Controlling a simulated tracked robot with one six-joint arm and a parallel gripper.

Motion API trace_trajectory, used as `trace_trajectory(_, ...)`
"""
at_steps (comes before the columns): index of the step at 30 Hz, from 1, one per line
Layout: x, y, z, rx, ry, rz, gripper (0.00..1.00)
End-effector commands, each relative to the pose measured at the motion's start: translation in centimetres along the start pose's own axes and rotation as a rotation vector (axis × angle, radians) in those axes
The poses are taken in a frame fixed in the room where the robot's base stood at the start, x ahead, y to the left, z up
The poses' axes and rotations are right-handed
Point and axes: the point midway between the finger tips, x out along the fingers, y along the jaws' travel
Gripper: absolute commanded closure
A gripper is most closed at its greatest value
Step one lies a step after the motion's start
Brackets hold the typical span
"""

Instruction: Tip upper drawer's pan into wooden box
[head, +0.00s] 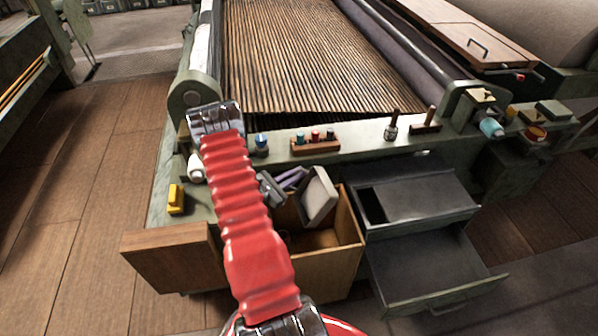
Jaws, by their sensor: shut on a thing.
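A pale grey, shallow pan (319,197) is steeply tilted, nearly on edge, above the wooden box (346,252). My gripper (296,180) is at the pan's left side and shut on it; the exact grip is small and partly hidden. The wooden box is open, and my red arm covers its left part. Its visible floor looks mostly bare, but I cannot tell whether anything lies in it. The upper drawer (462,211) stands open right of the box, with a dark gap at its left and a grey surface beside it.
An open lower drawer (430,305) juts out below the upper one. A ledge above holds a wooden rack of small bobbins (316,146) and a small metal pot (391,132). A yellow block (176,198) sits at left. The wooden floor (75,200) at left is clear.

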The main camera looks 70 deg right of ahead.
Motion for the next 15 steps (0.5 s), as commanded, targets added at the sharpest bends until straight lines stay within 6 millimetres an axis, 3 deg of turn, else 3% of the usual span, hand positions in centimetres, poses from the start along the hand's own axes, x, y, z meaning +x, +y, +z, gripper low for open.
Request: trace_trajectory(15, -0.83, 0.28, -0.79, -0.088, -0.198, 0.04, 1.0)
